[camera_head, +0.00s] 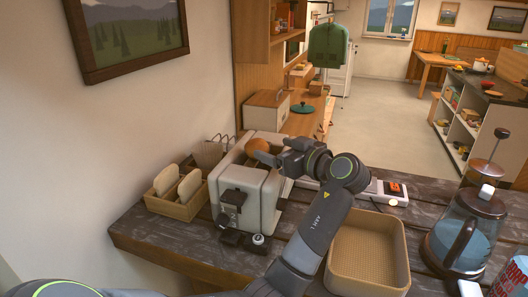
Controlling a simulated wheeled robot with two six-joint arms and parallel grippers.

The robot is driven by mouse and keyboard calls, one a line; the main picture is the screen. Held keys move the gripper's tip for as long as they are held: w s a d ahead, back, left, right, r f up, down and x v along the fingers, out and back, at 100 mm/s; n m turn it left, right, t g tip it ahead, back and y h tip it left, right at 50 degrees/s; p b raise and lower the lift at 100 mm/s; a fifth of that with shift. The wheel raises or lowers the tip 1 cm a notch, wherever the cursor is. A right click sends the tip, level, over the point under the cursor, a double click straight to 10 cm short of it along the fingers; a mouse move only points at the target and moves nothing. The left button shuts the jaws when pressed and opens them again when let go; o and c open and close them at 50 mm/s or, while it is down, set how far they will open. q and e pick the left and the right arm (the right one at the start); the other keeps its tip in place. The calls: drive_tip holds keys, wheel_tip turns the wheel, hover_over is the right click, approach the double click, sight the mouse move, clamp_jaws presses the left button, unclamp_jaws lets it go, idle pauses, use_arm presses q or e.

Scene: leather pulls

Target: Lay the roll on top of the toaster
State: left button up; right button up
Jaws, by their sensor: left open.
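The white toaster (251,191) stands on the dark wooden table, with dark levers on its front. The round brown roll (257,145) is at the top of the toaster and appears to rest on it. My left gripper (261,157) is open at the toaster's top, its fingertips close beside the roll. I cannot tell whether they touch it. The gripper's fingers are partly hard to make out at this size. My right gripper is not in view.
A wooden rack with bread slices (178,197) stands left of the toaster. An empty tan basket (368,254) lies to the right, and a glass coffee press (465,232) stands beyond it. A wall closes off the left side.

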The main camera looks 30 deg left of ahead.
use_arm(q)
drive_tip(key=b+v, duration=0.1)
drive_tip(key=v, duration=0.3)
drive_tip(key=shift+s+d+r, duration=0.1)
drive_tip(key=shift+d, duration=0.1)
